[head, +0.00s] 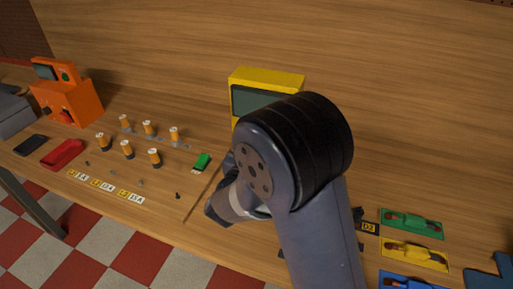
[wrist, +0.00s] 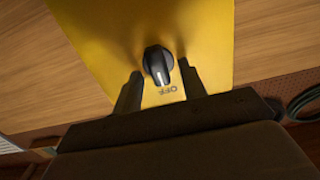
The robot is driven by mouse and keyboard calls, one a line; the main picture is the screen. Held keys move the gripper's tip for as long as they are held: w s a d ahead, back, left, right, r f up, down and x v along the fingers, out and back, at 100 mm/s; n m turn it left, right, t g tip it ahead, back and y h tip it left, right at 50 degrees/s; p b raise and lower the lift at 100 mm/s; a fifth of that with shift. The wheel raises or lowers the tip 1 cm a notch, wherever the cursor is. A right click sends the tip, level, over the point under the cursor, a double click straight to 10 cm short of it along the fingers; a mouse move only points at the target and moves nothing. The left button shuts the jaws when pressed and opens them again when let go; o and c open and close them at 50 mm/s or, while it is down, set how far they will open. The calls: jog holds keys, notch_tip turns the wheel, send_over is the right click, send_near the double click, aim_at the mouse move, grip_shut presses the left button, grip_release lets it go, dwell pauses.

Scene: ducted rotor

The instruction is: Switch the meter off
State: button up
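The yellow meter (head: 268,76) stands upright at the back of the bench in the head view, with a dark grey screen. My arm hides its lower part. In the wrist view its yellow face (wrist: 100,30) fills the upper middle. A black knob (wrist: 157,60) sits on it, with a pale mark on its lower end. The printed word OFF (wrist: 169,90) is just below the knob; I cannot tell whether the mark lines up exactly with it. My gripper (wrist: 159,70) is open, one finger on each side of the knob, with visible gaps to it.
An orange device (head: 68,100) stands at the far left. Green (head: 411,218) and yellow (head: 415,251) plates lie at the right. A coiled cable (wrist: 306,103) shows at the wrist view's right.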

jog(key=b+v, duration=0.1)
jog(key=v, duration=0.9)
jog(key=shift+s+b, duration=0.35)
jog(key=shift+b, duration=0.05)
jog(key=shift+a, duration=0.15)
jog(key=p+x, duration=0.1)
jog(key=x, duration=1)
jog(key=shift+p, duration=0.35)
jog(key=shift+s, duration=0.15)
